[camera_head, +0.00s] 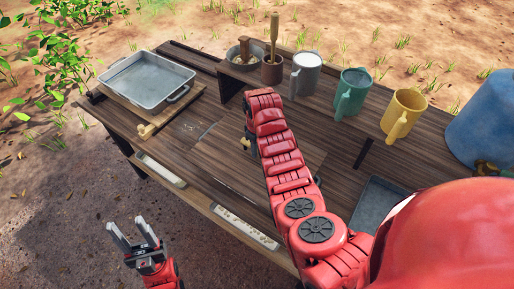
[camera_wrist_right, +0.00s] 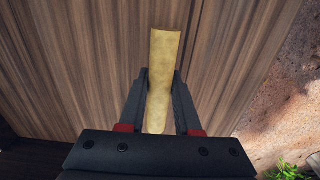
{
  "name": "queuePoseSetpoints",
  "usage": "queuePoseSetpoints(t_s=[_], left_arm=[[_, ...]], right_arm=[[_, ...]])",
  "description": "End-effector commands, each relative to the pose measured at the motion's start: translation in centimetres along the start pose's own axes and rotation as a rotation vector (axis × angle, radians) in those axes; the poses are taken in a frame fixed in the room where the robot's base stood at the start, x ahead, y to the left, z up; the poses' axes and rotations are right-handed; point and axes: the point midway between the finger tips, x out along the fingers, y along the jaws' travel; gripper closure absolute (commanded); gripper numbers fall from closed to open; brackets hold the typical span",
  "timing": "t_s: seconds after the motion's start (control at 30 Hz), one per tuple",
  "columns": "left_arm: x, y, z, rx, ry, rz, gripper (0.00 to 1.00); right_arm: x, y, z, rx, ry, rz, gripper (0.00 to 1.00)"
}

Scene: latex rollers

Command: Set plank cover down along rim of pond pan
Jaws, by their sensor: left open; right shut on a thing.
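The pond pan (camera_head: 118,76) is a shallow grey metal tray with side handles, on a wooden board at the table's back left. The plank cover (camera_head: 222,158) appears as a flat brown wooden panel in the middle of the table, partly hidden by my right arm. Its grain fills much of the right wrist view (camera_wrist_right: 90,60). My right gripper (camera_wrist_right: 160,88) is shut on a pale tan strip, seemingly the cover's handle. Whether the cover touches the table is unclear. My left gripper (camera_head: 133,230) is open and empty, off the table's front left edge.
A metal bowl (camera_head: 238,67), a brown cup with a wooden tool (camera_head: 272,72), and white (camera_head: 305,75), green (camera_head: 350,97) and yellow mugs (camera_head: 402,115) line the back. A grey tray (camera_head: 378,200) sits right. A yellow knob (camera_head: 146,131) sticks out below the pan.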

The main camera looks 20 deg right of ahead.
Motion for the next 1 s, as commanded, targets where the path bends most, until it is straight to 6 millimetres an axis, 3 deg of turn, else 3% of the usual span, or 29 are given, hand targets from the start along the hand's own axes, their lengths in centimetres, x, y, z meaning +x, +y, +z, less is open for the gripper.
queuePoseSetpoints(t_s=[0.67, 0.7, 0.87, 1.0], left_arm=[[-0.73, 0.03, 0.13, 0.000, 0.000, 0.000, 0.50], [-0.65, 0.03, 0.12, 0.000, 0.000, 0.000, 0.50], [-0.58, 0.03, 0.10, 0.000, 0.000, 0.000, 0.50], [-0.59, 0.03, 0.10, 0.000, 0.000, 0.000, 0.50]], right_arm=[[0.81, 0.03, 0.03, 0.001, 0.000, 0.000, 1.00], [0.73, 0.04, 0.03, 0.001, 0.000, 0.000, 0.64], [0.67, 0.02, 0.02, 0.001, -0.001, 0.000, 0.36], [0.68, 0.00, 0.03, 0.001, -0.001, 0.000, 0.33]])
